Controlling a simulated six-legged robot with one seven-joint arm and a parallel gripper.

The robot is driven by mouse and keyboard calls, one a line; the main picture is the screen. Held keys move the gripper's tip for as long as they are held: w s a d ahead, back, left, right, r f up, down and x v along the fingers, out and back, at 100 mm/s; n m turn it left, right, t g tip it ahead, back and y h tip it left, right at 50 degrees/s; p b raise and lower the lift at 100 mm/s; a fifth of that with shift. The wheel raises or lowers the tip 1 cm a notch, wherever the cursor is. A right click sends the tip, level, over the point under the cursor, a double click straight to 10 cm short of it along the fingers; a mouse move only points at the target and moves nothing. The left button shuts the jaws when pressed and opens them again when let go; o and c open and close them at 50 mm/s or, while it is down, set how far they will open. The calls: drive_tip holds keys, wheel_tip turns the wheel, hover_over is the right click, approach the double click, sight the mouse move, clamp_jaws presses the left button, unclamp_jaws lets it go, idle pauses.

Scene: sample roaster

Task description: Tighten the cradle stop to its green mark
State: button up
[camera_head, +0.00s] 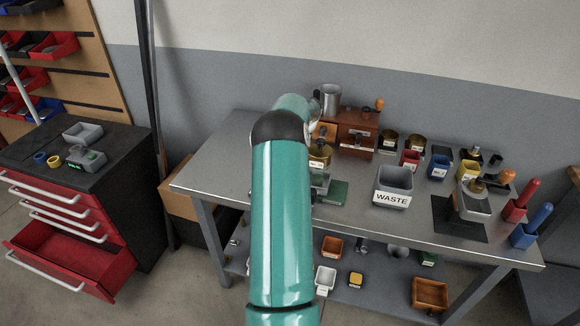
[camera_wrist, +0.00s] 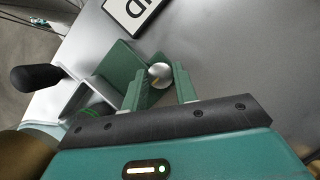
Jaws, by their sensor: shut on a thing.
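In the wrist view, my gripper (camera_wrist: 160,78) has its two green fingers on either side of a round silver knob (camera_wrist: 160,71), shut on it. The knob, which looks like the cradle stop, sits at the edge of a green angled bracket (camera_wrist: 122,66). A small yellowish spot shows low on the knob; I cannot make out a green mark. In the head view, the green-based machine (camera_head: 333,192) stands on the bench, partly behind my teal arm. My gripper and the knob are hidden there.
A black handle (camera_wrist: 37,78) juts out left of the bracket. On the bench (camera_head: 215,180), a grey WASTE bin (camera_head: 394,181) and a wooden drawer box (camera_head: 357,133) stand near the machine. The bench's left end is clear.

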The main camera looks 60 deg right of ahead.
drive_tip(key=o, duration=1)
drive_tip(key=shift+c, duration=0.2)
drive_tip(key=shift+d+r, duration=0.1)
drive_tip(key=v, duration=1.3)
drive_tip(key=shift+r, duration=0.35)
